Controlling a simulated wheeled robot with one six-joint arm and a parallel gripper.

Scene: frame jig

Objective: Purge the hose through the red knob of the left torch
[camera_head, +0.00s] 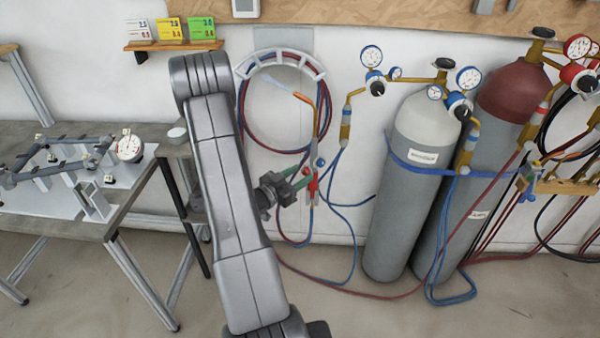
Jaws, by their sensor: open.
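The left torch (316,120) hangs upright on the wall by the hose ring, its tip pointing left at the top. Its red knob (312,186) is low on the torch body, and its blue knob (320,162) is a little higher. My gripper (303,178) reaches in from the left with its green-tipped fingers open right beside the red knob. I cannot tell whether the fingers touch the knob or stand around it. Red and blue hoses (286,232) run down from the torch. My arm hides part of the wall to the left.
A grey gas cylinder (395,200) and a red-topped one (513,92) stand to the right, with gauges on top. A second torch (530,172) hangs at the far right. Hoses loop over the floor. A workbench (60,227) with a frame jig is left.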

